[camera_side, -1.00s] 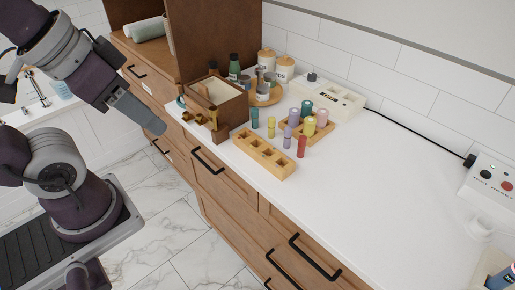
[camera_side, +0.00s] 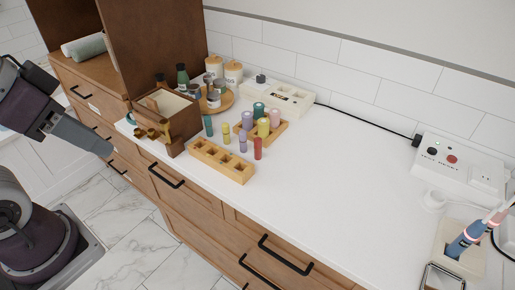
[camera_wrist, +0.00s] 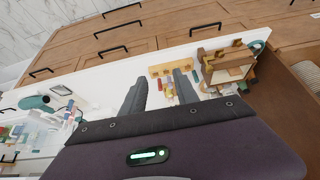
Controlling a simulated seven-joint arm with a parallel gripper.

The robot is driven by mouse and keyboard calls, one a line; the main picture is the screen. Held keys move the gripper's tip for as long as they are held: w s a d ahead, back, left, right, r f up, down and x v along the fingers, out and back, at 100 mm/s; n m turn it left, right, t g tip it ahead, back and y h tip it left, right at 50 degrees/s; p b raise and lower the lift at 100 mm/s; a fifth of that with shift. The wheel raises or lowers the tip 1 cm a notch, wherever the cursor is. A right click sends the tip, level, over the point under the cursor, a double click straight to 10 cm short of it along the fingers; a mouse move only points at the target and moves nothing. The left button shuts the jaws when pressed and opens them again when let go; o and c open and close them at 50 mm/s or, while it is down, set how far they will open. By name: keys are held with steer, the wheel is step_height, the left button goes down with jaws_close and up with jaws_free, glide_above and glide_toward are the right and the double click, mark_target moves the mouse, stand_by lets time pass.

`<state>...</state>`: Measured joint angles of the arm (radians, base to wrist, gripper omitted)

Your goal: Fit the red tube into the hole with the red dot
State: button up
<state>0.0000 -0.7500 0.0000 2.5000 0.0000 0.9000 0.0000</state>
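The red tube (camera_side: 257,148) stands upright on the white counter, just right of the wooden hole block (camera_side: 222,160). The block has a row of square openings; I cannot make out a red dot on it. My gripper (camera_side: 104,150) is in front of the counter at the left of the side view, well away from the tube and block. In the wrist view my gripper (camera_wrist: 161,80) has its two dark fingers spread apart with nothing held. The hole block (camera_wrist: 172,70) shows beyond and between the fingertips, with small coloured tubes by it.
Teal, yellow and purple tubes (camera_side: 243,140) stand near the block. A wooden tray (camera_side: 277,132) holds wider cylinders behind. A brown wooden box (camera_side: 172,118) stands left of the block. A switch box (camera_side: 436,157) and toothbrush holder (camera_side: 462,250) are at right. The middle counter is clear.

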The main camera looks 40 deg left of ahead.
steer(key=shift+o, duration=1)
steer(key=w+r+m+g, duration=0.1)
steer(key=w+r+m, duration=0.25)
steer(key=w, duration=0.55)
steer(key=m+g, duration=0.4)
steer(key=m, duration=0.9)
glide_above(258, 139)
steer(key=s, duration=0.2)
step_height(258, 139, down, 18)
steer(key=shift+m+g, duration=0.3)
steer(key=shift+m, duration=0.15)
steer(key=f, duration=0.3)
steer(key=w+f, duration=0.1)
steer(key=f, duration=0.2)
steer(key=w+f, duration=0.1)
steer(key=f, duration=0.2)
steer(key=shift+f, duration=0.35)
steer(key=shift+c, duration=0.5)
